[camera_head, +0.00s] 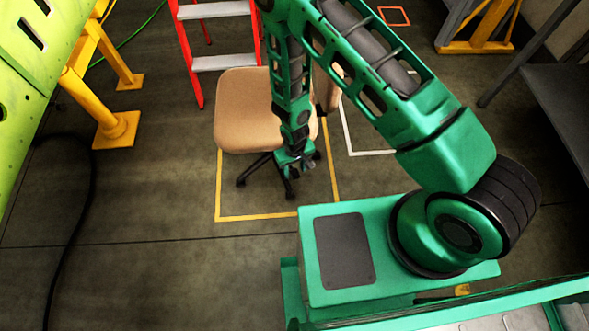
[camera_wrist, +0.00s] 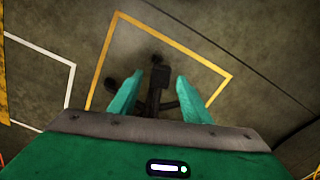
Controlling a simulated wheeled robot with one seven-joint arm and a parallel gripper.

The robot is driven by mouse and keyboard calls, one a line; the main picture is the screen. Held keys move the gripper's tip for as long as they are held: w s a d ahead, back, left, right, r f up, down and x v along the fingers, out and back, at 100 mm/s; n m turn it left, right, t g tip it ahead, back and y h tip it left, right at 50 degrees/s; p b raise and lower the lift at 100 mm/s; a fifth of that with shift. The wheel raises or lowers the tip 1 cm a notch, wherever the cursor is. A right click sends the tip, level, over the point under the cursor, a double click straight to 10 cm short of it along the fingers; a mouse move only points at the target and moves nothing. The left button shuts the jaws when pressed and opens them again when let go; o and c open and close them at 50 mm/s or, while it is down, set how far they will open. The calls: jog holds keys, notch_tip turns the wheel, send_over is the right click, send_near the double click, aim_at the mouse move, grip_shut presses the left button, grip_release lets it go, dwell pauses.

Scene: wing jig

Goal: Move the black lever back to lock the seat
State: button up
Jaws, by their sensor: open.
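A tan office chair (camera_head: 243,108) stands beside and partly behind my arm in the head view. Its seat is to the left of the arm, and its black wheeled base (camera_head: 258,168) shows below. My gripper (camera_head: 291,164) points down at the right front of the seat, low over the base. In the wrist view my gripper (camera_wrist: 158,98) has its two green fingers apart. A dark upright part (camera_wrist: 160,78) of the chair shows between them; I cannot tell if it is the black lever or the base. Contact is not visible. The lever is not clear in the head view.
A yellow floor outline (camera_head: 258,217) surrounds the chair. A red ladder (camera_head: 186,55) stands close behind it. Yellow stands (camera_head: 117,128) and a lime-green panel (camera_head: 30,60) are at left, with a black cable (camera_head: 92,190). A grey bench (camera_head: 560,95) is at right. The front left floor is mostly clear.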

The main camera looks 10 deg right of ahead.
jog(key=shift+f, duration=0.35)
